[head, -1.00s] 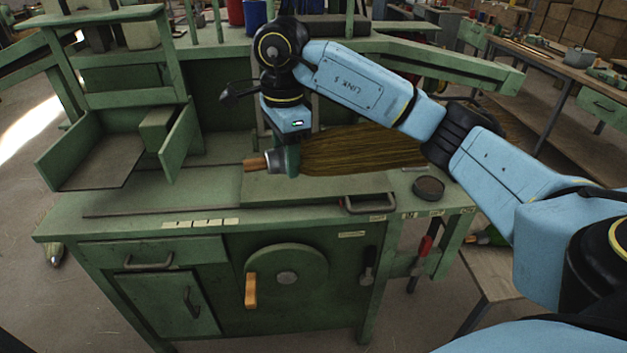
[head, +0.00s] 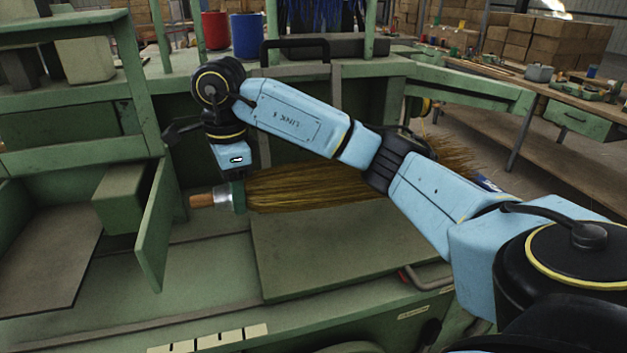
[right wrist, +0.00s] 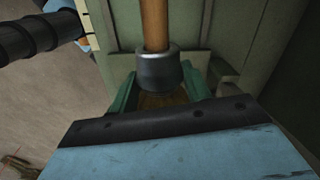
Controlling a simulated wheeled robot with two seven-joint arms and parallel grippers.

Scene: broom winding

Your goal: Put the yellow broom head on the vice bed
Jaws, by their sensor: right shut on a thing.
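The yellow broom head (head: 300,188) lies level in the air, with its bristles to the right and its metal collar and short wooden handle end to the left. My right gripper (head: 238,195) is shut on it just behind the collar. In the right wrist view, the green fingers (right wrist: 155,98) stand on both sides of the broom head's neck, below the collar (right wrist: 159,70) and handle. A raised flat green plate on the bench, probably the vice bed (head: 350,255), lies below and in front of the broom head. My left gripper is not in view.
A green box with an upright flap (head: 155,228) stands left of the handle end. A red can (head: 216,30) and a blue can (head: 246,36) stand on the shelf behind. The plate's top is clear. A red-handled lever sits at the bench's front right.

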